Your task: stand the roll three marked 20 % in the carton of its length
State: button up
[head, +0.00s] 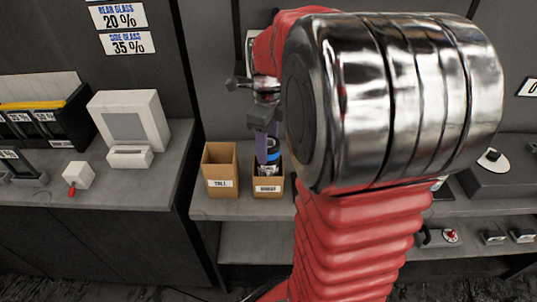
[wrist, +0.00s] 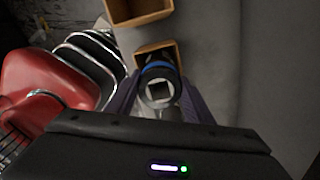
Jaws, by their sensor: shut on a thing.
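My gripper (head: 264,147) points down over the right carton, its purple fingers shut on a dark roll (head: 272,157) with a blue band. The right carton (head: 268,188) is brown, with a label that seems to read SHORT. The roll's lower end is at or inside its mouth; how deep I cannot tell. The left carton (head: 220,170), labelled TALL, stands beside it and looks empty. No percent mark is readable on the roll.
A sign (head: 120,17) reads rear glass 20 %, side glass 35 %. A white device (head: 130,130) and dark bins (head: 45,120) with a yellow edge stand on the left counter. My arm hides much of the right bench. A lower shelf (head: 255,236) runs beneath the cartons.

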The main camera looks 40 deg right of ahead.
jog(key=shift+f, duration=2)
jog(key=o, duration=1.7)
jog(key=shift+s, duration=0.1)
jog(key=shift+c, duration=0.2)
notch_tip(320, 180, up, 12)
